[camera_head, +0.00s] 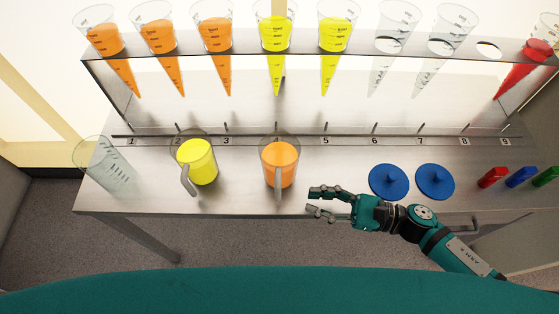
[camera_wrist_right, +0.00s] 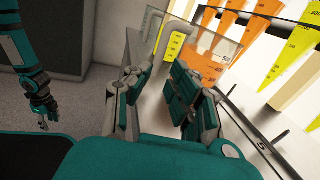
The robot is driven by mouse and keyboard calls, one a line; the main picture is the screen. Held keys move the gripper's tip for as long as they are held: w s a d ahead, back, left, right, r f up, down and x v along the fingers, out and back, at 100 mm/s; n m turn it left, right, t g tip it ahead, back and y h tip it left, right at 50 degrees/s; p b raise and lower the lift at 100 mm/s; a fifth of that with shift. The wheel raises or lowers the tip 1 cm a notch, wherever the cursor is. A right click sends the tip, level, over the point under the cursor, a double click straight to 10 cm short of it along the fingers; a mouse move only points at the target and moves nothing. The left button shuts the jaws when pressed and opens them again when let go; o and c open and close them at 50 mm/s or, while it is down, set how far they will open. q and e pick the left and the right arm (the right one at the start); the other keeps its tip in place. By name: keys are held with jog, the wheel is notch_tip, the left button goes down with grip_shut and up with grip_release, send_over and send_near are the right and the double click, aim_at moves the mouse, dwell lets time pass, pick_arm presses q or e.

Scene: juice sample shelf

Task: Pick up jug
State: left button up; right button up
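A clear jug of orange liquid (camera_head: 280,166) stands upright on the metal table, its handle toward the front edge. A similar jug of yellow liquid (camera_head: 197,164) stands to its left. An empty clear jug (camera_head: 102,168) is at the far left. My right gripper (camera_head: 318,201) is open and empty, just right of the orange jug's handle, fingers pointing left. In the right wrist view the orange jug (camera_wrist_right: 207,62) shows beyond the fingers, apart from them. My left gripper (camera_wrist_right: 44,118) shows small at the left there; its opening is unclear.
A rack (camera_head: 300,45) of orange, yellow and empty cones spans the back, with a red one at right. Two blue lids (camera_head: 388,181) and (camera_head: 435,181) lie right of the gripper. Red, blue and green pieces (camera_head: 520,177) lie at far right.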

aim_at(277, 201)
jog(key=x, duration=0.4)
jog(key=shift+p, duration=0.35)
jog(key=shift+w+a, duration=0.15)
jog(key=shift+a, duration=0.2)
jog(key=p+x, duration=0.1)
jog(key=x, duration=0.2)
jog(key=shift+w+a+p, duration=0.1)
jog(key=shift+a+p, duration=0.25)
jog(key=shift+p, duration=0.05)
jog(key=shift+a+f, duration=0.1)
jog(key=shift+a, duration=0.25)
grip_shut()
pick_arm(q)
jog(key=w+r, duration=0.1)
jog(key=r, duration=0.2)
jog(key=shift+w+d, duration=0.15)
jog(key=shift+w, duration=0.25)
jog(key=shift+w, duration=0.1)
